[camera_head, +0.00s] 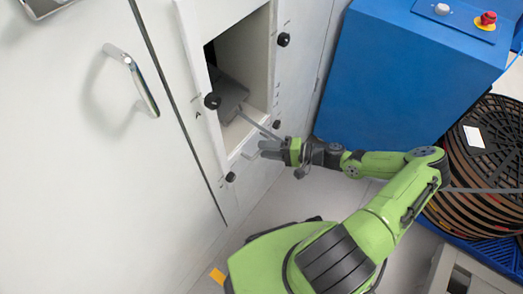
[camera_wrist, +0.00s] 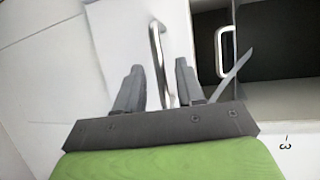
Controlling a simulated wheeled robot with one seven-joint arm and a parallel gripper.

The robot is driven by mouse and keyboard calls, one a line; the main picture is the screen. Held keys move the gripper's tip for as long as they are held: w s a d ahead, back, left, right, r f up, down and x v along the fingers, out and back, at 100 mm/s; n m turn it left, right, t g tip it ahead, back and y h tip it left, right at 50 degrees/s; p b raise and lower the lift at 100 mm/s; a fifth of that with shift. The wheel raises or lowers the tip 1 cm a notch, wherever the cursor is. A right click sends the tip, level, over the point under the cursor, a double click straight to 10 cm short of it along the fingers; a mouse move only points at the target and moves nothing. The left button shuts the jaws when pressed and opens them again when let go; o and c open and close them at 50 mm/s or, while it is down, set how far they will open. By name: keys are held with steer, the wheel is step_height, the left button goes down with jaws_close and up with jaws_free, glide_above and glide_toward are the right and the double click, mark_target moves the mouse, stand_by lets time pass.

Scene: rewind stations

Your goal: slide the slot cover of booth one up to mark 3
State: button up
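In the wrist view, a pale panel with a silver bar handle (camera_wrist: 160,62), which looks like the slot cover (camera_wrist: 118,42), is in front of my gripper (camera_wrist: 159,70). My gripper's two dark fingers are apart, one on each side of the handle, with gaps on both sides. I cannot tell how deep the handle sits between them. In the head view, my gripper (camera_head: 264,150) is at the lower right edge of the slot opening (camera_head: 245,60) in the white booth front. The cover is hard to make out there.
Black knobs (camera_head: 283,39) sit around the opening, and a grey object (camera_head: 228,93) lies inside. A second silver handle (camera_wrist: 225,50) is right of the panel. A large door handle (camera_head: 140,85) is at left. A blue cabinet (camera_head: 400,75) and stacked reels (camera_head: 485,150) stand at right.

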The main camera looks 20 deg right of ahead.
steer(key=shift+x, duration=1.1)
jaws_close()
steer(key=shift+r, duration=0.1)
